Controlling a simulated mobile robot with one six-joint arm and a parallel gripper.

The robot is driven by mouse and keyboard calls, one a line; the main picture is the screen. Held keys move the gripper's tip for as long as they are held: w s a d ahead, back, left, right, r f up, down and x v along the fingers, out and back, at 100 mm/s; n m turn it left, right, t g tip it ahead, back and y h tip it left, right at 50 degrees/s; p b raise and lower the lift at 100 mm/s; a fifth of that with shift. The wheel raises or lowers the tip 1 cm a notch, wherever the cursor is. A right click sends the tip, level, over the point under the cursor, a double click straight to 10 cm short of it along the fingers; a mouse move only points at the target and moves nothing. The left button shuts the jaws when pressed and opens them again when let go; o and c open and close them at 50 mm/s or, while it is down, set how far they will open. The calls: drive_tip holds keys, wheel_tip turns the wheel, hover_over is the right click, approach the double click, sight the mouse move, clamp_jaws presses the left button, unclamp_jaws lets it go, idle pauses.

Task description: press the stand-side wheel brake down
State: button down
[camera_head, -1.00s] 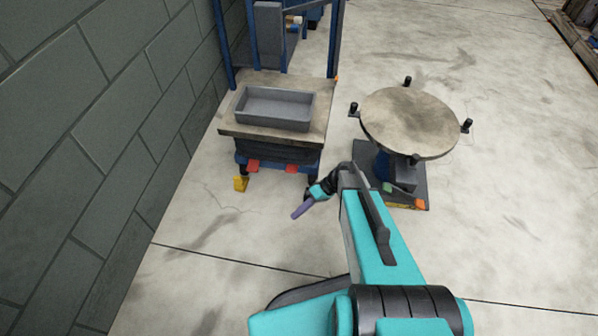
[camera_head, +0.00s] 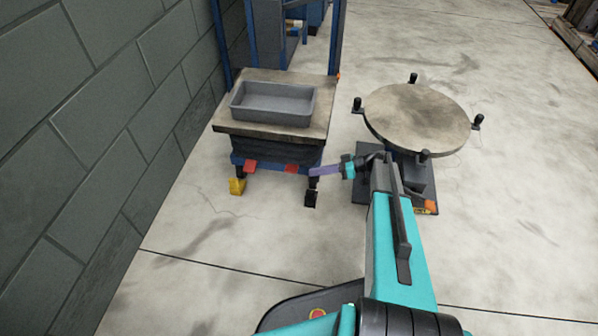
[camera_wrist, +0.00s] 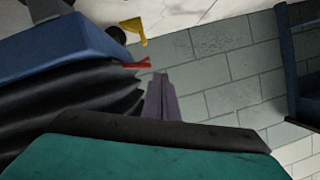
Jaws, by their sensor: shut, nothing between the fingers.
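The lift cart (camera_head: 218,127) stands by the wall with two caster brakes at its near end. The brake on the round stand's side is a black tab (camera_head: 311,198) low at the right caster. The wall-side brake is a yellow tab (camera_head: 237,187), seen also in the wrist view (camera_wrist: 134,27). My gripper (camera_head: 313,172) has purple fingers, shut and empty, pointing left. In the head view it shows just above the black tab; I cannot tell the true gap. In the wrist view my gripper (camera_wrist: 160,78) lies beside the cart's dark bellows. The black tab is not clearly visible there.
Two red pedals (camera_head: 250,166) (camera_head: 292,169) sit on the cart's near edge. A grey tray (camera_head: 273,117) rests on its top. A round stand (camera_head: 417,120) with upright pegs is to the right. The block wall (camera_head: 100,150) bounds the left. Floor in front is clear.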

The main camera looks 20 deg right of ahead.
sight(292, 167)
drive_tip(key=shift+n+t+y, duration=0.3)
drive_tip(key=shift+n+t, duration=0.2)
drive_tip(key=shift+t, duration=0.2)
drive_tip(key=shift+w+d+r+b, duration=0.2)
drive_tip(key=shift+w+d+b, duration=0.15)
drive_tip(key=shift+w+d, duration=0.4)
drive_tip(key=shift+w+d+r+b, duration=0.2)
drive_tip(key=shift+w+d+b, duration=0.2)
drive_tip(key=shift+d, duration=0.5)
drive_tip(key=shift+a, duration=0.1)
drive_tip(key=b+x, duration=0.3)
drive_tip(key=x, duration=0.7)
drive_tip(key=shift+d+f, duration=0.15)
drive_tip(key=shift+d, duration=0.1)
drive_tip(key=shift+b, duration=0.3)
